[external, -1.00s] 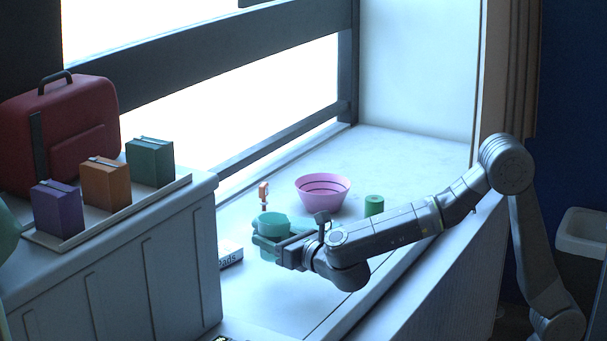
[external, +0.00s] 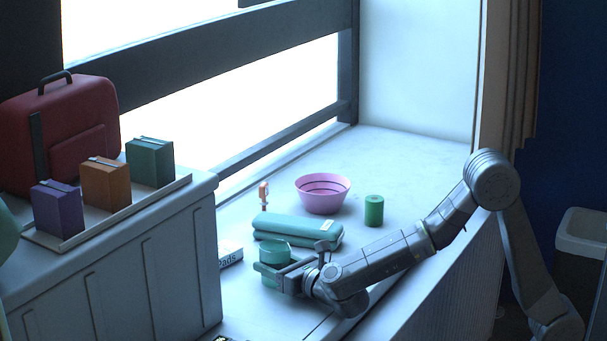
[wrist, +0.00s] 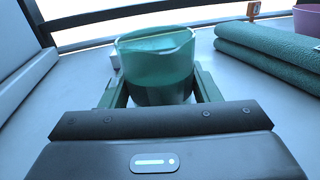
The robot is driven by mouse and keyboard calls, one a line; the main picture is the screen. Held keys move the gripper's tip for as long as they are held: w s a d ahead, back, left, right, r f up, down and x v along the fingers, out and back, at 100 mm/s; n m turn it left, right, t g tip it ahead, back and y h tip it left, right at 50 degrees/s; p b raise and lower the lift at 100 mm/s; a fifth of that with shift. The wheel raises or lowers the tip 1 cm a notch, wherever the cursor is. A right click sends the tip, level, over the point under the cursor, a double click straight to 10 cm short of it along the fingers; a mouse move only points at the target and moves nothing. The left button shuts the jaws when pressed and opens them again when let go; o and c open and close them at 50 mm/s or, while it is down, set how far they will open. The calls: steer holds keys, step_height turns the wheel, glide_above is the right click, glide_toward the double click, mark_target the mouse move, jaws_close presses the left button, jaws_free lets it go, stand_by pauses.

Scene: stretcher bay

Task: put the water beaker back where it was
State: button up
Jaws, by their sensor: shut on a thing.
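The water beaker (external: 274,250) is a translucent teal-green cup with a spout. In the wrist view the beaker (wrist: 155,62) is upright between my fingers, with a darker level of liquid in its lower half. My gripper (external: 272,272) is shut on it, low over the pale counter (external: 315,262). I cannot tell whether the beaker's bottom touches the counter. A rolled teal towel or mat (external: 298,228) lies just behind it, and also shows at the right of the wrist view (wrist: 270,45).
A pink bowl (external: 323,196), a green cylinder (external: 374,211) and a small orange-topped item (external: 264,192) stand farther back. A white box marked "Pads" (external: 231,255) lies to the left, near the grey cabinet (external: 130,265). The counter's front right is clear.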

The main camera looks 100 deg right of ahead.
steer(key=shift+s+f+b, duration=0.1)
steer(key=shift+f+b, duration=0.45)
steer(key=shift+b, duration=0.05)
steer(key=shift+f, duration=0.25)
steer(key=o, duration=1.1)
steer(key=shift+c, duration=0.2)
steer(key=shift+r+p, duration=0.7)
steer(key=shift+p, duration=0.25)
steer(key=v, duration=1.2)
steer(key=shift+r+b, duration=0.2)
steer(key=shift+b, duration=0.15)
steer(key=shift+o, duration=0.2)
